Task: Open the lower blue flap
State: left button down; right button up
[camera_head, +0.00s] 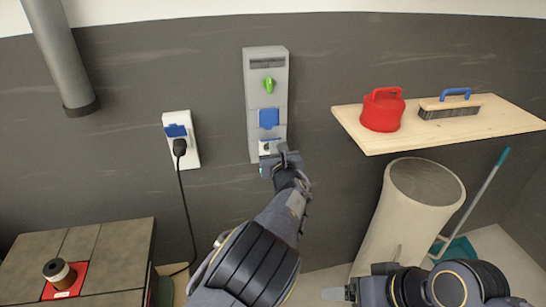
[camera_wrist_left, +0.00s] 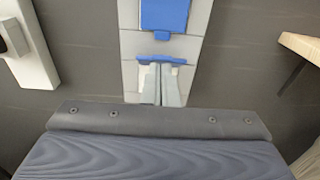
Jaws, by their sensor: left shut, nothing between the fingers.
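A grey wall box (camera_head: 252,95) carries two blue flaps, one above the other. The upper blue flap (camera_head: 268,118) lies flat and also shows in the left wrist view (camera_wrist_left: 165,14). The lower blue flap (camera_wrist_left: 161,63) shows there as a narrow blue strip above my fingertips, seemingly edge-on; its exact angle is hard to tell. My left gripper (camera_head: 267,160) is at the box's lower end, shut and empty, its fingers (camera_wrist_left: 160,72) reaching up to just below the strip. Whether they touch it is unclear. My right gripper (camera_head: 336,293) is low at the bottom, away from the box; its jaws are unclear.
A white socket (camera_head: 192,155) with a blue cover and a black plug is left of the box. A wooden shelf (camera_head: 450,135) at right holds a red container (camera_head: 382,112) and a brush (camera_head: 450,105). A pale cylinder (camera_head: 405,220) stands below the shelf.

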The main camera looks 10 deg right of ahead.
pick_arm(q)
jog(key=shift+w+a+r, duration=0.1)
jog(key=shift+w+r, duration=0.35)
jog(key=shift+r, duration=0.3)
jog(key=shift+w+r, duration=0.4)
jog(key=shift+r, duration=0.3)
